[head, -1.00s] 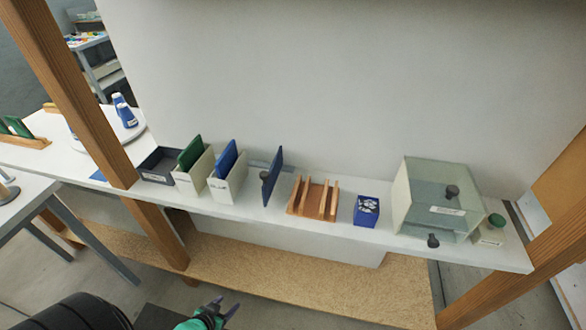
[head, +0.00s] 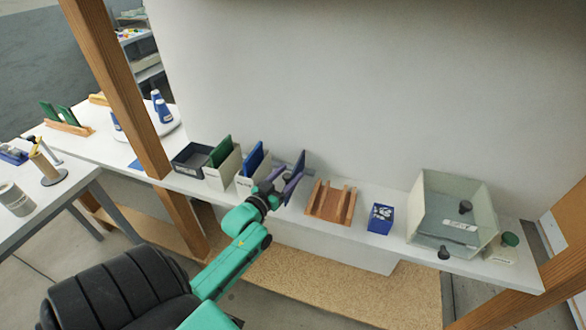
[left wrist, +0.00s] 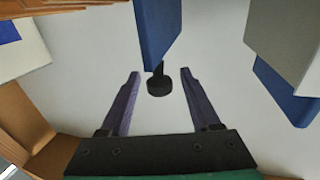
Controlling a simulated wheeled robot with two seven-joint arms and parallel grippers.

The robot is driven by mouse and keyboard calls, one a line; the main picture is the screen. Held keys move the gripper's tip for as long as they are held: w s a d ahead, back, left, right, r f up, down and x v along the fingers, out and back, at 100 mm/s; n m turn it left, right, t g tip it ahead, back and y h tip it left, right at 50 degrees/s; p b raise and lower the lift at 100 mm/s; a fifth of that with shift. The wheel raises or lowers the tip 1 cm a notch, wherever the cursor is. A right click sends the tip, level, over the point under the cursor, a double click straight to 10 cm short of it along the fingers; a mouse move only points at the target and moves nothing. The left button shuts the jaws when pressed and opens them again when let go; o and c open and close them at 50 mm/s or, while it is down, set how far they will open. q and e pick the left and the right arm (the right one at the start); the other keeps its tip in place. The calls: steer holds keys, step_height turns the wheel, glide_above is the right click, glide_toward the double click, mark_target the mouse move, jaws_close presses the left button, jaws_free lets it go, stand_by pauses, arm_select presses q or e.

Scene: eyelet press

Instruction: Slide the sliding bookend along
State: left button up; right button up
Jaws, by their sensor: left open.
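The sliding bookend (head: 298,168) is a dark blue upright plate on the white shelf, between the file boxes and the wooden rack. Its black knob (left wrist: 160,86) sticks out below the blue plate (left wrist: 160,28) in the left wrist view. My left gripper (head: 279,180) is at the bookend and partly covers it in the head view. In the left wrist view its two purple fingers (left wrist: 160,74) are open, one on each side of the knob, with gaps on both sides. My right gripper is not in view.
Left of the bookend stand two pale file boxes (head: 223,176) with green and blue boards, and a dark tray (head: 190,170). To the right are a wooden rack (head: 329,206), a small blue box (head: 380,219) and a clear-fronted bin (head: 437,220). A wooden post (head: 118,85) rises at left.

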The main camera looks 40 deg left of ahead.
arm_select(q)
steer(key=shift+w+a, duration=0.1)
steer(key=shift+w, duration=1.05)
jaws_close()
steer(key=shift+s+f, duration=0.1)
stand_by(0.4)
